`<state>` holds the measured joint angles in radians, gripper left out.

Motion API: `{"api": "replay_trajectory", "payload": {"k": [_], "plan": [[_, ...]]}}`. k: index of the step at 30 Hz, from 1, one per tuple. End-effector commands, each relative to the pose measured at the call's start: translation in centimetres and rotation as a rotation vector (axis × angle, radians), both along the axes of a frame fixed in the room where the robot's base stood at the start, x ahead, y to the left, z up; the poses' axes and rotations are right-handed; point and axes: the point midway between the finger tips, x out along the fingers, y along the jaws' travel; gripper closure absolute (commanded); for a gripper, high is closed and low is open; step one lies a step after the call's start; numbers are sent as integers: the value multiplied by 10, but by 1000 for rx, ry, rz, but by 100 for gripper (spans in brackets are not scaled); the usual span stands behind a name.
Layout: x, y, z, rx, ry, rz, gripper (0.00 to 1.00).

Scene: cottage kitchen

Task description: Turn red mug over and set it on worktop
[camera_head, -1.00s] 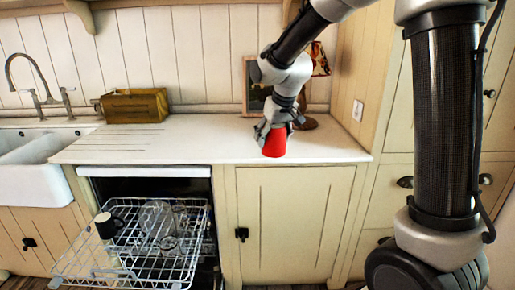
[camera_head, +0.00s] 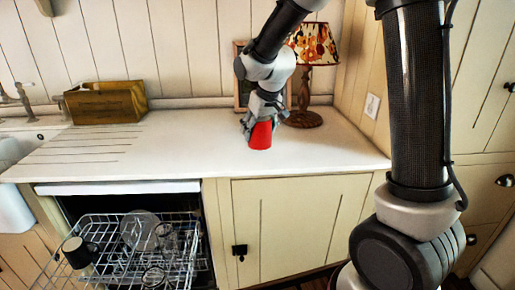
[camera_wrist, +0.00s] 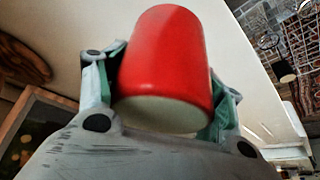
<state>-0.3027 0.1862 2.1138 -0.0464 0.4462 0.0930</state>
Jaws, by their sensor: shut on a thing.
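The red mug (camera_head: 261,135) is in my gripper (camera_head: 262,116), low over the worktop (camera_head: 190,150) or on it. I cannot tell whether it touches. My gripper reaches down from above, its fingers at the mug's upper part. In the wrist view, the red mug (camera_wrist: 168,55) sits between the two fingers of my gripper (camera_wrist: 160,90), which are shut on its sides. A pale round end of the mug faces my palm. I cannot tell whether this end is base or mouth. No handle shows.
A patterned lamp (camera_head: 305,75) and a picture frame (camera_head: 242,80) stand close behind my arm. A wooden box (camera_head: 105,102) is at the back left. The dishwasher (camera_head: 120,188) is open below, its rack (camera_head: 110,255) pulled out with glasses and a dark mug. The worktop's middle is clear.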

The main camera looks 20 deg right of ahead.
Motion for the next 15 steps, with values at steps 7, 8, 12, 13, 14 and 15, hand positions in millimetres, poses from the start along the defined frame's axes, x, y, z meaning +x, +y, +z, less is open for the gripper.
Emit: {"api": "replay_trajectory", "payload": {"k": [7,8,12,13,14,15], "plan": [[0,0,-31,-2,1,1,82],[-1,0,-36,-2,2,1,82],[0,0,-54,-1,0,1,82],[0,0,-56,-1,0,1,82],[0,0,-57,-1,-1,1,82],[0,0,-58,-1,-2,1,82]]}}
